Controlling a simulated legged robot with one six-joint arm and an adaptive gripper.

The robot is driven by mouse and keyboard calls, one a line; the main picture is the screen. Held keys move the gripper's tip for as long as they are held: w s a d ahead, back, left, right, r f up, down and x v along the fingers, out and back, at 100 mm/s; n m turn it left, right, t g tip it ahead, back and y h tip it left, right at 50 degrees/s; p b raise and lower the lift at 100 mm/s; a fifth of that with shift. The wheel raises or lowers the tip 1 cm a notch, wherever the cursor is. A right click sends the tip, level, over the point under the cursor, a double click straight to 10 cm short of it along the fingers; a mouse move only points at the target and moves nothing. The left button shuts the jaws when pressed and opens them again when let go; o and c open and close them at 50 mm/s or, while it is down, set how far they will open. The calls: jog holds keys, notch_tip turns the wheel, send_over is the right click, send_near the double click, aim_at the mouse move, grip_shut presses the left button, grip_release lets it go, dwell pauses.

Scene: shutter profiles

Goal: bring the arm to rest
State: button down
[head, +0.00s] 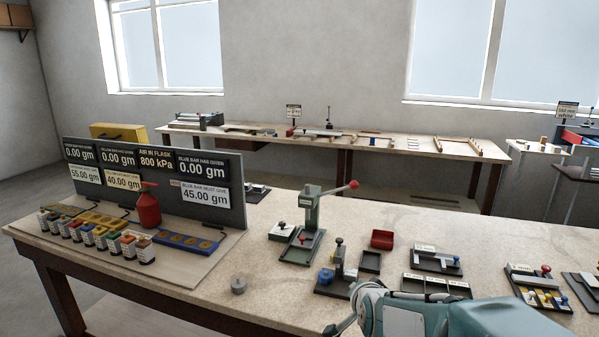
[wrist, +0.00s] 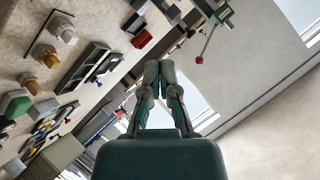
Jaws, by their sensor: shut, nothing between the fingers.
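My arm shows at the bottom right of the head view, a teal and white link reaching in over the front edge of the workbench (head: 300,220). My gripper (head: 345,322) is at its left end, partly cut off by the bottom of the picture. In the wrist view my gripper (wrist: 159,72) points up the picture, its two grey-green fingers closed together at the tips with nothing between them. The wrist picture is tilted, with the bench on the left and wall and window on the right.
Close beyond my gripper stand a small fixture with a blue part (head: 332,277) and a green press with a red-knobbed lever (head: 307,227). A grey cylinder (head: 238,285) stands left. A display panel (head: 150,183) and red flask (head: 147,207) are farther left.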

jog(key=s+d+r+n+g, duration=0.1)
jog(key=s+r+n+g, duration=0.1)
jog(key=s, duration=1.1)
jog(key=s+d+r+n+g, duration=0.1)
jog(key=s+n+g, duration=0.3)
jog(key=s, duration=1)
jog(key=d+n, duration=0.1)
jog(key=n, duration=0.2)
jog(key=shift+s+r+h, duration=0.3)
jog(key=shift+r, duration=0.1)
